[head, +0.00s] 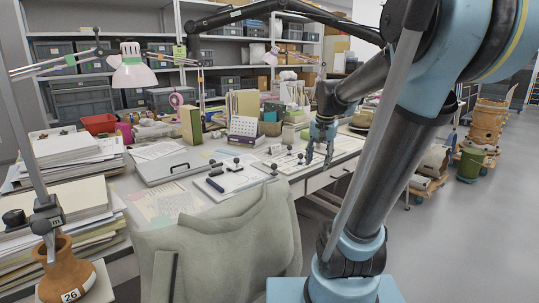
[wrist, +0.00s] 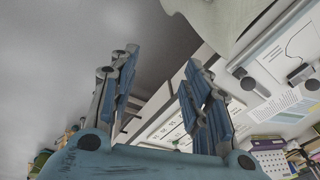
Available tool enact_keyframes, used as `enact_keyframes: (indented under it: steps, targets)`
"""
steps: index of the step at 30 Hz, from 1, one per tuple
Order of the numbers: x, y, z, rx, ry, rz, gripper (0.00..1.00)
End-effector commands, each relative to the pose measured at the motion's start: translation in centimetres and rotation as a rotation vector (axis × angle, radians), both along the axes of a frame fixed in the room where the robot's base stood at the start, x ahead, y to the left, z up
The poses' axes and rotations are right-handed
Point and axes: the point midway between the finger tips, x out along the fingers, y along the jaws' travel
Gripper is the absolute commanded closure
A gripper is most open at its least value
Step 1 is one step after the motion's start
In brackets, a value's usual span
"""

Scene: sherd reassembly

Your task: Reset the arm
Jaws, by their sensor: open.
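My arm rises at the right of the head view and reaches over to the desk. My gripper (head: 319,157) hangs near the desk's right front part, fingers pointing down. In the wrist view its two blue and grey fingers (wrist: 155,95) stand well apart with nothing between them, so it is open and empty. Past the fingers show the desk edge, a drawer front and grey floor. In the head view I cannot tell how high the fingertips are above the desk top.
A draped grey-green chair back (head: 222,250) stands in front of the desk. Paper stacks (head: 75,165) and a numbered clay jug (head: 66,272) are at left.

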Motion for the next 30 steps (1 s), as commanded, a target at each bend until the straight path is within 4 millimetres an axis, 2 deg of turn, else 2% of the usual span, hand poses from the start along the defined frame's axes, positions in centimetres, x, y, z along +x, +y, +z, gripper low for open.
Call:
enact_keyframes:
  steps: [1,6,18,24,30]
  targets:
    - [-1.6,-0.1,-0.6,-0.008,-0.002,0.027,0.56]
    - [-6.1,-0.4,-2.7,-0.039,-0.009,0.134,0.56]
    - [-15.5,-1.0,-9.4,-0.108,-0.020,0.381,0.56]
    - [-18.2,-1.3,-12.3,-0.134,-0.023,0.470,0.56]
    - [-19.1,-1.3,-13.2,-0.143,-0.024,0.502,0.56]
